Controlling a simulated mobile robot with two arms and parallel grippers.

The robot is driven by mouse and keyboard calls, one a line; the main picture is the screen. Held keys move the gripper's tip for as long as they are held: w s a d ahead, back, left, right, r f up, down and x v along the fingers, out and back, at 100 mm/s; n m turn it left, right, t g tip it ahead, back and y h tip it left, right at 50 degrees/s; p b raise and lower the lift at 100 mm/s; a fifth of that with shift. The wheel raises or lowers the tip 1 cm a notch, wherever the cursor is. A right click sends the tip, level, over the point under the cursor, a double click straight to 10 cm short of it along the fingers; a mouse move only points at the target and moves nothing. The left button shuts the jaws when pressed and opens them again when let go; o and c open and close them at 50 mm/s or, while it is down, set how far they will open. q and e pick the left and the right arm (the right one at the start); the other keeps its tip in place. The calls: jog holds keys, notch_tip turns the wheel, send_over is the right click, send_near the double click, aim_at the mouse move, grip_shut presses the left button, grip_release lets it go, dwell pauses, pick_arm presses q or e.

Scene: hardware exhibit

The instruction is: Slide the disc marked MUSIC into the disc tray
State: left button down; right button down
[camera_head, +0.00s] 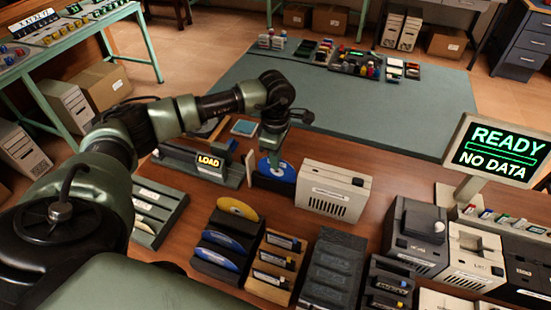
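My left gripper (273,152) reaches down at the middle of the wooden table. It appears shut on the top edge of a blue and white disc (283,171), which stands upright below it. Any writing on that disc is too small to read. Left of the disc stands a grey unit (185,163) with a lit LOAD sign (210,165); it may be the disc tray, but I cannot tell for sure. A dark rack nearer to me holds a yellow disc (238,207) and blue discs (222,241). My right gripper is not in view.
A beige box (333,191) stands close right of the held disc, and a thin white plate (249,167) close left. A wooden cartridge rack (273,267) and grey racks fill the front. A monitor (498,150) reads READY, NO DATA. The green mat (400,105) behind is mostly clear.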

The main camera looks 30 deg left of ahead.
pick_arm(q)
jog(key=shift+f+b, duration=1)
jog(key=shift+f, duration=0.35)
jog(key=c, duration=1.6)
grip_release()
jog(key=shift+r, duration=0.1)
jog(key=shift+r+p, duration=2.4)
jog(key=shift+r, duration=1.6)
jog(key=shift+f, duration=0.1)
